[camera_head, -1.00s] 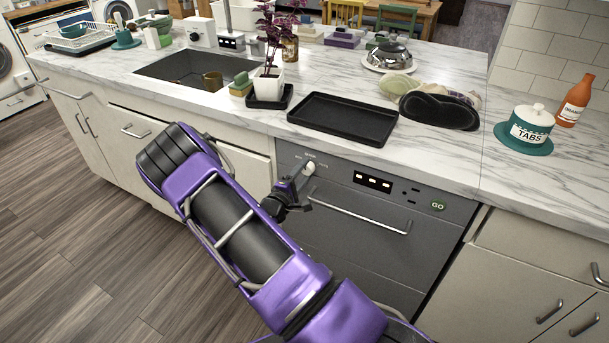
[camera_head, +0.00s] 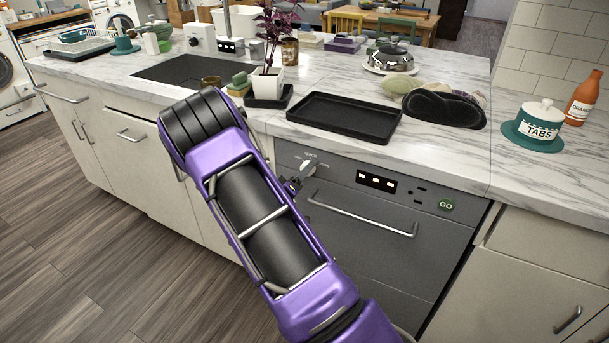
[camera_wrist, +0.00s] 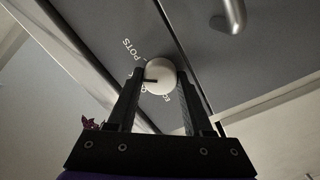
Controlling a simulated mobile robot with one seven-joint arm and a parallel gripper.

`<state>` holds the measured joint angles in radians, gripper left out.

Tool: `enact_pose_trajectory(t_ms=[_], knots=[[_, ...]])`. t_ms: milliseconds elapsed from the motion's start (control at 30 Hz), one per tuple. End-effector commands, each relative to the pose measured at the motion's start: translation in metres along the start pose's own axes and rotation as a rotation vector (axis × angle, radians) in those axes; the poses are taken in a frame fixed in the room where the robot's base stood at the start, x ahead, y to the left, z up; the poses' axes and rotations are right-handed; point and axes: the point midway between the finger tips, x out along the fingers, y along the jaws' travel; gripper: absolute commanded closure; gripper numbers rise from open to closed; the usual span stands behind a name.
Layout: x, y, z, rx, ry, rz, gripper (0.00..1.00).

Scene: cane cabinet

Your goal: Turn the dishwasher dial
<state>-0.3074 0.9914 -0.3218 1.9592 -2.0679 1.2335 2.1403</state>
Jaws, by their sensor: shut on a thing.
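The dishwasher (camera_head: 395,205) is a grey front under the marble counter. Its pale round dial (camera_head: 309,168) sits at the upper left of the control panel. In the wrist view the dial (camera_wrist: 160,76) is between the two dark fingers of my gripper (camera_wrist: 160,84), which is shut on it. A dark mark on the dial's face points left. The word POTS shows at the upper left of the dial; other lettering is partly hidden by the fingers. In the head view my gripper (camera_head: 299,180) is at the dial, partly hidden by my purple arm.
A black tray (camera_head: 345,117), potted plant (camera_head: 268,82) and TABS jar (camera_head: 540,120) stand on the counter above. The floor at left is clear.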

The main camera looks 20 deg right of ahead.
Motion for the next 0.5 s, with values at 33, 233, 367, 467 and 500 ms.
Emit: enact_pose_trajectory(t_ms=[33,233,367,467,500], knots=[[-0.0005,-0.0009,0.0003,0.018,0.000,-0.002,1.00],[-0.0006,-0.0007,0.0000,0.062,0.000,-0.002,1.00],[-0.0006,-0.0006,0.0000,0.073,0.000,-0.002,1.00],[-0.0007,-0.0005,-0.0001,0.075,0.000,-0.002,1.00],[-0.0007,-0.0005,0.0000,0.075,0.000,-0.002,1.00]])
